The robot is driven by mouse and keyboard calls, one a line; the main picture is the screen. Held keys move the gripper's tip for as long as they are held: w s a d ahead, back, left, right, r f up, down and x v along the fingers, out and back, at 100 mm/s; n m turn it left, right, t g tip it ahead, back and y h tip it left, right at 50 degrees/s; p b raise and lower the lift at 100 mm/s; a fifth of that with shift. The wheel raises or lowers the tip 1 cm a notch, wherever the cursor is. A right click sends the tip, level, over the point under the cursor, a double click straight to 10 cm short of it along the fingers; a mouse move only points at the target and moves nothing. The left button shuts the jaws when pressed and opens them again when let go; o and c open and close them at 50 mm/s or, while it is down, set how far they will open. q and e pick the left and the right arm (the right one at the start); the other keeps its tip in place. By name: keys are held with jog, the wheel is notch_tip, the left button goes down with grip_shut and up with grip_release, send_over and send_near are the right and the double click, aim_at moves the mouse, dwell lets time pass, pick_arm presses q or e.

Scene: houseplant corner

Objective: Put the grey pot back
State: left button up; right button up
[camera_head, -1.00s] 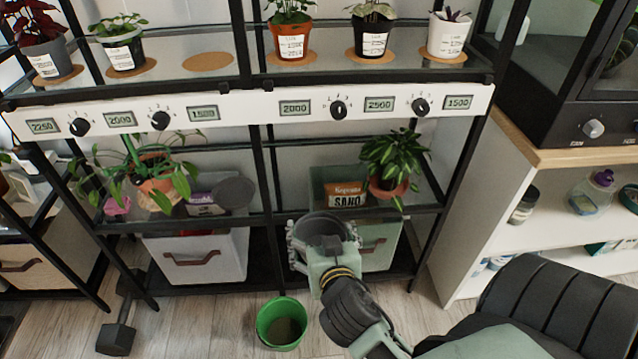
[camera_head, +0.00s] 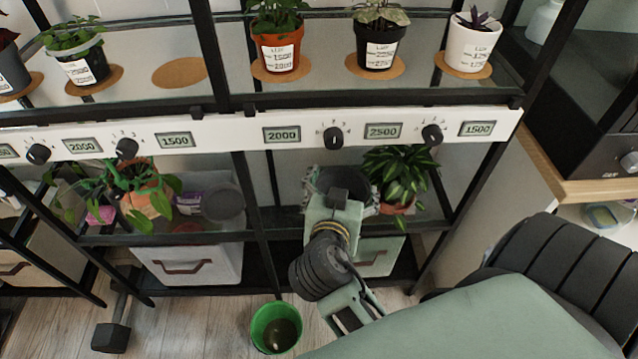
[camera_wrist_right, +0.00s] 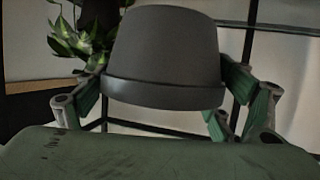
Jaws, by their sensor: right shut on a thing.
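A dark grey pot (camera_wrist_right: 165,60) is held by my right gripper (camera_head: 338,188), whose fingers lie on either side of it. In the right wrist view it fills the middle, its wide rim towards the camera and its narrower end away. In the head view the pot (camera_head: 352,184) is partly hidden by the gripper, in front of the lower shelf beneath the white dial rail. The upper shelf has an empty cork mat (camera_head: 179,73) between potted plants. My left gripper is not in view.
Plants in orange (camera_head: 279,60), black (camera_head: 376,58) and white (camera_head: 471,48) pots stand on upper mats. The white dial rail (camera_head: 230,133) runs above my gripper. A leafy plant (camera_head: 398,175) is close on its right. A green bucket (camera_head: 276,327) stands on the floor.

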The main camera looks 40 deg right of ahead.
aim_at(327, 184)
jog(key=w+f, duration=0.2)
jog(key=w, duration=0.1)
jog(key=w+f+b, duration=0.1)
jog(key=w, duration=0.1)
jog(key=shift+w, duration=0.25)
jog(key=w+f, duration=0.1)
jog(key=f, duration=0.1)
jog(key=w+f+b, duration=0.1)
jog(key=w+f, duration=0.1)
jog(key=w+f+b, duration=0.1)
jog(key=w+f, duration=0.1)
jog(key=f, duration=0.1)
jog(key=shift+w+d, duration=0.1)
jog(key=shift+d, duration=0.25)
jog(key=shift+f, duration=0.2)
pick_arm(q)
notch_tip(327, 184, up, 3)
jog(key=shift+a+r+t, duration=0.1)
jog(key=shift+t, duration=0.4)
pick_arm(e)
jog(key=o, duration=1.3)
jog(key=shift+o, duration=0.2)
